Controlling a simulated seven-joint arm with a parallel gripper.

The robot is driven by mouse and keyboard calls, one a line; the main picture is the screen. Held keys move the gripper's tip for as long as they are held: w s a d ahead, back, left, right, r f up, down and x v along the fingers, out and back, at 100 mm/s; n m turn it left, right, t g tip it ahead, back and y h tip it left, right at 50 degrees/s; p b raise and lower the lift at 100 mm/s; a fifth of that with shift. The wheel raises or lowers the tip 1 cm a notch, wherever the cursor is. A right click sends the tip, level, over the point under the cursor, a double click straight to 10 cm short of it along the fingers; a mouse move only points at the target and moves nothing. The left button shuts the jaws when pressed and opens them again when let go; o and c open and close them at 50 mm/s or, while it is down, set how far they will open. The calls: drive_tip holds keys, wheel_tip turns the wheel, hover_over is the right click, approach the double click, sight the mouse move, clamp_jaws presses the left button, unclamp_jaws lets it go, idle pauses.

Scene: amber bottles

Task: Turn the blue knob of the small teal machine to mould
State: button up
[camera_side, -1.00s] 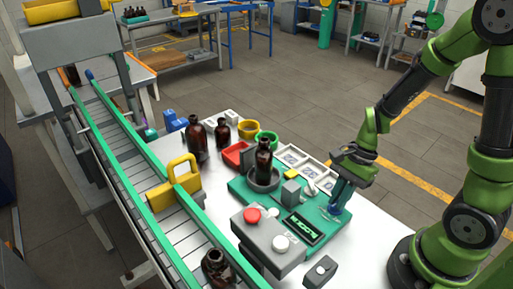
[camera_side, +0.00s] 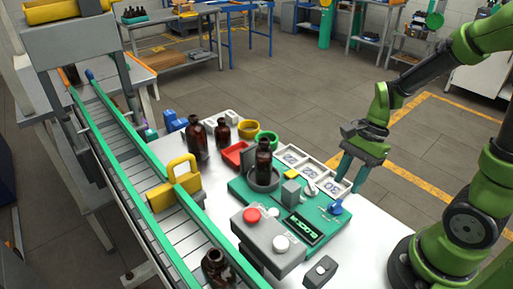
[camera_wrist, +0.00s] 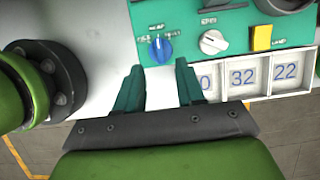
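The small teal machine (camera_side: 240,193) stands on the white table. Its blue knob (camera_side: 336,208) is at the machine's right corner. In the wrist view the blue knob (camera_wrist: 160,49) has a white mark pointing up, slightly left, toward the upper of several small labels. The labels are too small to read surely. My gripper (camera_side: 347,187) is above the knob, apart from it. In the wrist view its two teal fingers (camera_wrist: 160,68) are spread with nothing between them, just below the knob in the picture.
A white knob (camera_wrist: 213,42) and a yellow button (camera_wrist: 261,37) sit right of the blue knob. Numbered white trays (camera_wrist: 243,76) lie beside the machine. An amber bottle (camera_side: 263,160) stands on the machine. A grey box with a red button (camera_side: 252,215) is in front.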

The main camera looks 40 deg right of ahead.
drive_tip(key=v, duration=1.1)
drive_tip(key=shift+d+r, duration=0.1)
drive_tip(key=shift+d, duration=0.05)
drive_tip(key=a+r+n+t+h, duration=0.2)
drive_tip(key=a+r+n+t, duration=0.3)
drive_tip(key=n, duration=0.9)
drive_tip(key=s+a+t, duration=0.1)
drive_tip(key=a+t, duration=0.1)
drive_tip(key=a, duration=0.2)
